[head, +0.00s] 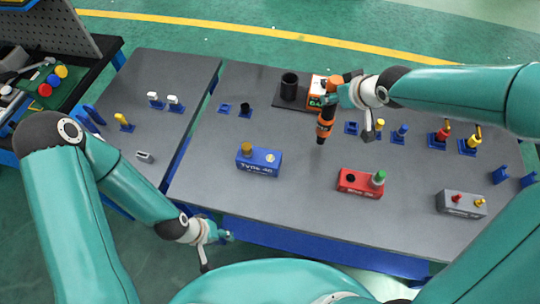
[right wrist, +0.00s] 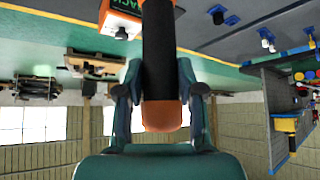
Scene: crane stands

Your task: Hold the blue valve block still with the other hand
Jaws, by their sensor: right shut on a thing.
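The blue valve block (head: 259,163), with white lettering and brass-coloured fittings on top, sits on the grey table left of centre. My left gripper (head: 216,250) is open and empty, low at the table's front edge, in front and to the left of the block and apart from it. My right gripper (head: 334,96) is shut on an orange-and-black tool (head: 325,125), held with its tip down, behind and to the right of the block. In the right wrist view the tool's black handle with an orange end (right wrist: 160,75) lies between the fingers.
A red block (head: 360,183) with a green cap and a grey block (head: 462,204) stand to the right. A black cup (head: 289,86) and an orange box (head: 317,90) stand behind. Small blue holders line the back right. The table between blue and red blocks is clear.

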